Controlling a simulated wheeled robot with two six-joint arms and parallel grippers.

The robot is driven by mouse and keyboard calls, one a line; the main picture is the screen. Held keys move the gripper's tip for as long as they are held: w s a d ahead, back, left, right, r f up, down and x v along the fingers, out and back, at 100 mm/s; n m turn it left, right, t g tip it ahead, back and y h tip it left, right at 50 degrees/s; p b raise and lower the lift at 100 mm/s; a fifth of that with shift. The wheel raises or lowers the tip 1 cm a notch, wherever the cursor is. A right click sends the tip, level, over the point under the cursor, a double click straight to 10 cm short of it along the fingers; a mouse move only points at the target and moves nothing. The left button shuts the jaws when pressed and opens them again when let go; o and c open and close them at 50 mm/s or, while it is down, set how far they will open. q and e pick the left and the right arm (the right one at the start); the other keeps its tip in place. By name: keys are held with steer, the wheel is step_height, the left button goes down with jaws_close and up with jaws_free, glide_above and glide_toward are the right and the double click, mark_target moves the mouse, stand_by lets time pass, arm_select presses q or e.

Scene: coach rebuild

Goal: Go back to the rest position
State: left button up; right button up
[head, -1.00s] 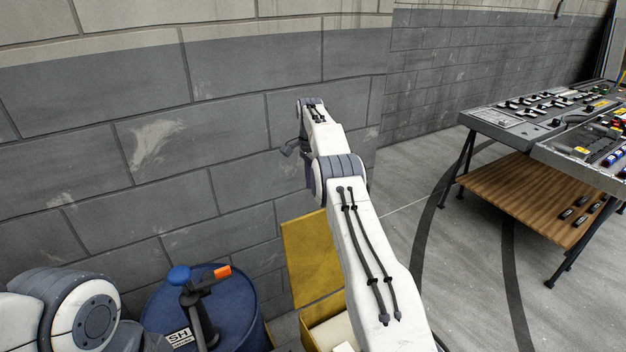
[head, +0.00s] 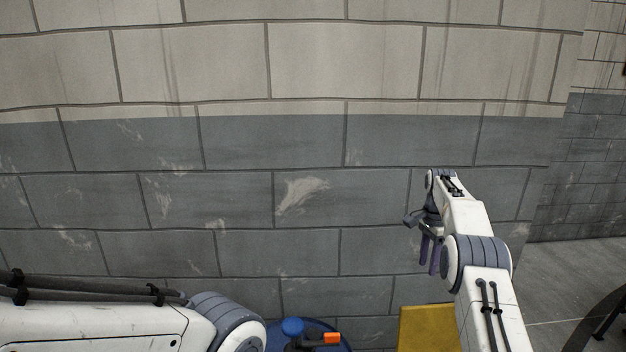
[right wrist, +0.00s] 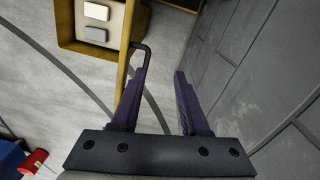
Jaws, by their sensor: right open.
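My right gripper (head: 430,262) hangs in front of the grey block wall at the right of the head view, its purple fingers pointing down. In the right wrist view its two fingers (right wrist: 161,74) stand apart with nothing between them. My left arm comes in along the lower left of the head view; its gripper is not in view.
A block wall (head: 340,145) fills most of the head view. The wrist view shows pale blocks (right wrist: 97,12) in the box.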

steer(key=s+a+r+n, duration=0.2)
steer(key=a+r+n, duration=0.1)
steer(key=a, duration=0.5)
steer(key=s+a+r+n, duration=0.1)
steer(key=a+r+n, duration=0.25)
steer(key=a, duration=0.45)
steer(key=s+a+r+n, duration=0.3)
steer(key=s+a+n, duration=0.3)
steer(key=s+a, duration=0.5)
steer(key=s+a+n, duration=0.3)
steer(key=s, duration=0.5)
steer(key=s+a+n, duration=0.2)
steer(key=s+n, duration=0.1)
steer(key=s, duration=0.5)
steer(key=s+d+f+n, duration=0.1)
steer(key=s+f+n, duration=0.1)
steer(key=s, duration=0.5)
steer(key=s+d+f+n+y, duration=0.1)
steer(key=s+f+n, duration=0.2)
steer(key=s, duration=0.3)
steer(key=shift+s+t+b, duration=0.3)
steer(key=shift+s+b, duration=0.05)
steer(key=shift+b, duration=0.05)
steer(key=shift+d, duration=0.15)
